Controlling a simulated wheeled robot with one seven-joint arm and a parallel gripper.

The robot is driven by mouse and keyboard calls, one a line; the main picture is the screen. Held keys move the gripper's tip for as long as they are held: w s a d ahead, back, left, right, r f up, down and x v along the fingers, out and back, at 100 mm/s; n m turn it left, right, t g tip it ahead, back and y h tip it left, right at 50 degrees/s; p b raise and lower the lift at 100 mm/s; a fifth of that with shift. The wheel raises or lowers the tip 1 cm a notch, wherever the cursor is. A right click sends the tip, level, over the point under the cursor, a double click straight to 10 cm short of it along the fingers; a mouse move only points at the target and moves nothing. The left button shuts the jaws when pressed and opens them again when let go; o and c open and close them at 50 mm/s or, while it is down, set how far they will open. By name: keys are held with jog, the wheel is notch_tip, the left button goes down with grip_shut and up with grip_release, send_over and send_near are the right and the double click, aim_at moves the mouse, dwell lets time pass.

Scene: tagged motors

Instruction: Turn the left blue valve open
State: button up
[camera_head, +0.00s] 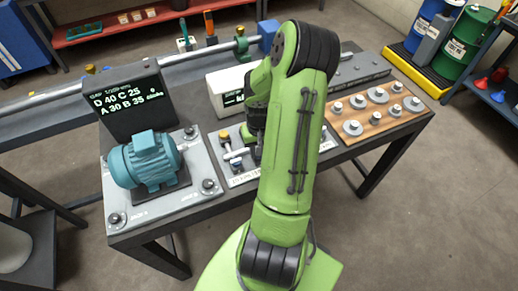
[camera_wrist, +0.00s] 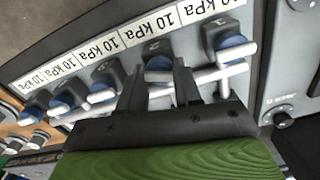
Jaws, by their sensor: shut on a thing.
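Several blue valves with white bar handles stand in a row on the grey valve panel (camera_wrist: 185,42) in the wrist view. My gripper (camera_wrist: 160,78) has one finger on each side of the valve second from the right (camera_wrist: 157,64) there, and is shut on it. Another blue valve (camera_wrist: 234,44) with its white handle stands to the right of the fingers, close to the panel's end. More valves (camera_wrist: 102,86) are to the left.
A teal motor (camera_head: 148,160) on a grey plate (camera_head: 190,200) stands left of the valve panel, before a dark display (camera_head: 128,98). A wooden board (camera_head: 370,112) with several metal weights lies to the right. A white box (camera_head: 228,88) is behind the panel.

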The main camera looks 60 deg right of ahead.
jog(key=m+b, duration=0.1)
jog(key=m, duration=0.6)
jog(key=m+b, duration=0.1)
jog(key=m, duration=0.5)
jog(key=shift+m, duration=0.4)
dwell(0.3)
jog(key=o, duration=1)
jog(key=shift+o, duration=0.2)
notch_tip(320, 180, up, 16)
jog(key=p, duration=0.3)
jog(key=shift+f, duration=0.15)
